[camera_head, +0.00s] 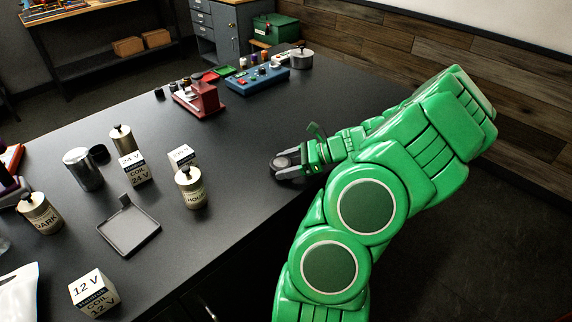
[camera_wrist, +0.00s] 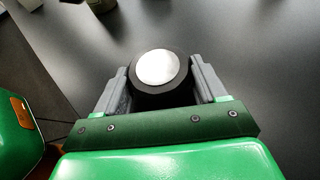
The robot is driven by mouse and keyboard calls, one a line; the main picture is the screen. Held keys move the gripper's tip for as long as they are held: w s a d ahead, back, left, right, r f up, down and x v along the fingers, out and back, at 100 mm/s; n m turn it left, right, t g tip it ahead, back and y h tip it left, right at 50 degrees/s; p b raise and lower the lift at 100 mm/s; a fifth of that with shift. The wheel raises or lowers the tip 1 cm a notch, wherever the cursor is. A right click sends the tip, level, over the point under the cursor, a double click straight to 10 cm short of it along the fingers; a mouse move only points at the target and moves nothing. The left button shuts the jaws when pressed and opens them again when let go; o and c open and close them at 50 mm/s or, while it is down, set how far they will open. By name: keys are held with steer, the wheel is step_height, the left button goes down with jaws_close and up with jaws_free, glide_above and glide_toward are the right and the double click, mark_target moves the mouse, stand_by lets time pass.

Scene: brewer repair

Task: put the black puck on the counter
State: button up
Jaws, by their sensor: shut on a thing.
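My gripper (camera_head: 286,165) is low at the right part of the dark counter (camera_head: 240,125). In the wrist view its two grey fingers (camera_wrist: 158,84) are shut on the black puck (camera_wrist: 158,92), one on each side. The puck is round with a black rim and a pale metallic disc on top. In the head view the puck (camera_head: 279,162) shows as a small dark shape between the fingers, partly hidden by them. I cannot tell whether its underside touches the counter.
A jar marked HOU (camera_head: 190,188), a 24 V coil box (camera_head: 136,170) and a metal can (camera_head: 83,169) stand to the left. A square grey tray (camera_head: 128,230) lies nearer. A red device (camera_head: 198,97) and blue unit (camera_head: 257,80) stand farther back. The counter around my gripper is clear.

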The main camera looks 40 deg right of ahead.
steer(key=shift+f, duration=0.15)
steer(key=o, duration=1.2)
steer(key=shift+o, duration=0.2)
